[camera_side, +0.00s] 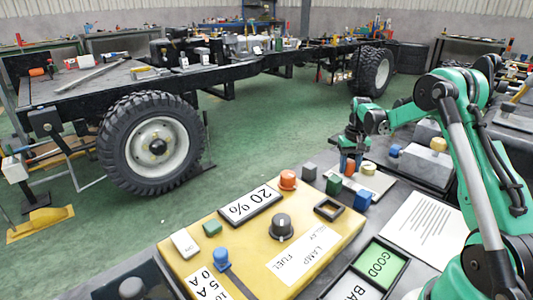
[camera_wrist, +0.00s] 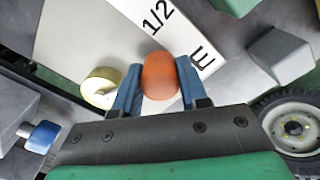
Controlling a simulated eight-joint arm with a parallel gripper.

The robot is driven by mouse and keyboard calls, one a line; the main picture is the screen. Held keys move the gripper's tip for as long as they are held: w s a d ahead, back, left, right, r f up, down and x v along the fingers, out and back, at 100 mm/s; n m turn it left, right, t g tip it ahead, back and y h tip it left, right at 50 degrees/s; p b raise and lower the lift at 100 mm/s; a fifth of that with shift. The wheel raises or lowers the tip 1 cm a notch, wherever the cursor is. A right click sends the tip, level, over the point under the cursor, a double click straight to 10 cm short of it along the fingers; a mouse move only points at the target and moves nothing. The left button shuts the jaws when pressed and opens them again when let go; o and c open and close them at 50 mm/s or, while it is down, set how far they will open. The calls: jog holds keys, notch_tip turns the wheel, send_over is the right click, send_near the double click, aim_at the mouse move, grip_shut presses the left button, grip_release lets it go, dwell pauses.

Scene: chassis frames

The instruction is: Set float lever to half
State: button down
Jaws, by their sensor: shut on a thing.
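An orange knob (camera_wrist: 159,77), which looks like the float lever's handle, stands over a pale plate (camera_wrist: 90,35) marked "1/2" and "E". In the wrist view it lies below and between these two marks; I cannot tell exactly which one it lines up with. My gripper (camera_wrist: 155,85) has its blue fingers on both sides of the knob, shut on it. In the side view my gripper (camera_side: 350,168) reaches down at the orange knob (camera_side: 349,167) at the back of the bench. The lever's arm is hidden.
A brass-coloured cylinder (camera_wrist: 100,86) stands close left of the fingers in the wrist view. A yellow panel (camera_side: 330,245) with knobs and labels fills the front. A white sheet (camera_side: 418,228) lies to the right.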

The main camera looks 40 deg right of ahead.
jog(key=shift+s+a+n, duration=0.15)
jog(key=shift+s+n, duration=0.5)
jog(key=shift+n, duration=0.5)
jog(key=shift+s+a+n, duration=0.15)
jog(key=shift+s+n, duration=0.5)
jog(key=shift+n, duration=0.5)
jog(key=shift+c, duration=2.3)
grip_release()
jog(key=shift+r, duration=2.85)
